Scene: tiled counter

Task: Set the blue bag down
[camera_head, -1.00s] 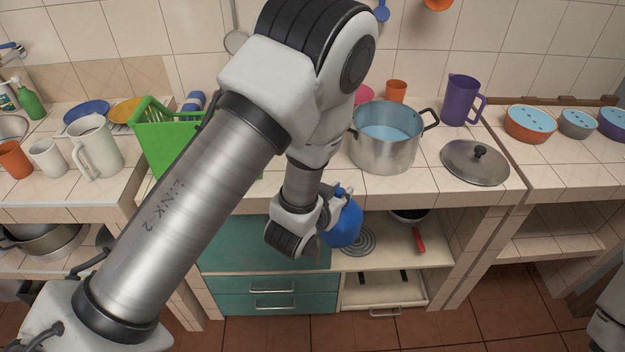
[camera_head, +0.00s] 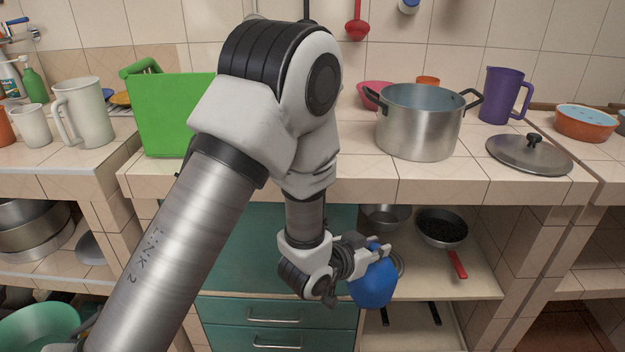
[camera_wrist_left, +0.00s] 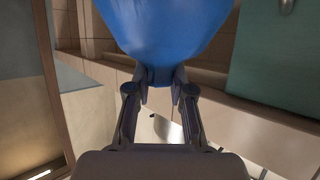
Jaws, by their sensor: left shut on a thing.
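The blue bag (camera_head: 373,282) is rounded and hangs in front of the open shelf under the counter, below the counter's front edge. My left gripper (camera_head: 368,250) is shut on the bag's top. In the left wrist view, the bag (camera_wrist_left: 165,30) fills the upper middle, and both fingers of the left gripper (camera_wrist_left: 160,90) close on its narrow neck. The bag appears to hang free, touching no surface that I can see. My right gripper is not in view.
A steel pot (camera_head: 416,125) and its lid (camera_head: 529,154) stand on the counter (camera_head: 360,190), with a purple jug (camera_head: 502,95) behind. A green basket (camera_head: 172,115) is left. On the shelf below are a pan with a red handle (camera_head: 442,230) and another pan (camera_head: 385,217).

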